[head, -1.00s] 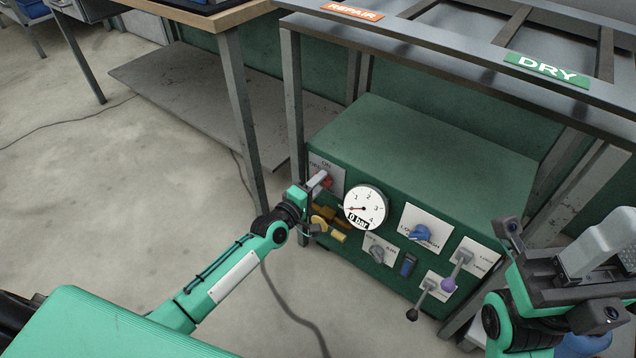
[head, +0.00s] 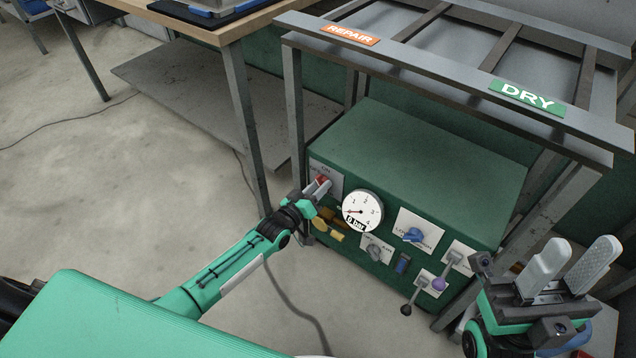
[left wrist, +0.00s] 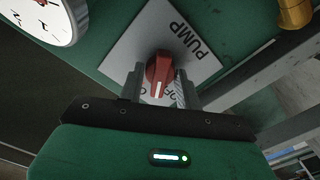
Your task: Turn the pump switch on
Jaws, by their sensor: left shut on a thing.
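The pump switch is a red knob (head: 322,179) on a white plate (head: 336,184), at the upper left of the green box's front. In the left wrist view the red knob (left wrist: 158,72) sits between my left fingers, with a "PUMP" label on the plate (left wrist: 185,48). The knob's white mark points toward the gripper, near partly hidden ON/OFF lettering; I cannot tell its setting. My left gripper (head: 319,188) is shut on the knob, and it also shows in the left wrist view (left wrist: 157,88). My right gripper (head: 570,268) is open and empty at the right.
A round gauge (head: 362,211) reading 0 bar is right of the switch. A yellow valve handle (head: 328,230) lies just below it. Blue (head: 414,235), grey, purple and black controls fill the panel. A metal rack frame (head: 292,110) stands around the green box (head: 430,150).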

